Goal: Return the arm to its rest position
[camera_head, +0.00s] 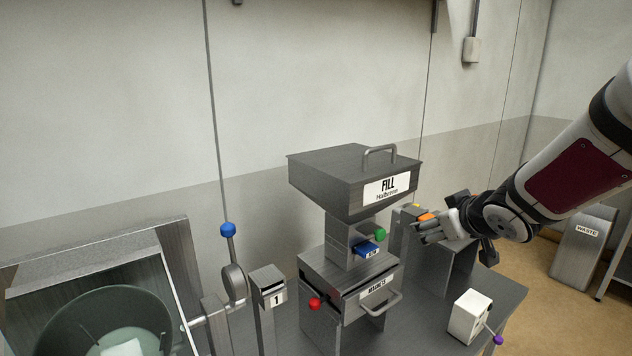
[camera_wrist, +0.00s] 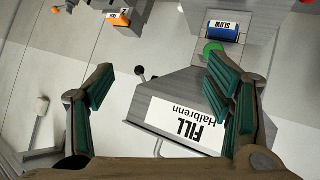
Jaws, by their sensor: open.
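My gripper (camera_head: 425,229) is at the right of the hopper in the head view, at the end of my arm, which reaches in from the right edge. It is raised above the bench, beside the green button (camera_head: 380,233). In the wrist view my gripper (camera_wrist: 160,92) shows two spread fingers with green pads and nothing between them. The hopper marked FILL (camera_wrist: 180,110) lies beyond the fingers there, upside down in the picture. The right finger overlaps part of it. I cannot tell whether my gripper touches anything.
The FILL hopper (camera_head: 350,180) stands over a blue switch (camera_head: 367,248) and a drawer unit (camera_head: 350,290) with a red knob. A white box (camera_head: 468,316) with a purple-tipped lever sits front right. An orange part (camera_head: 426,217) is close to my gripper. A waste bin (camera_head: 583,250) stands farther right.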

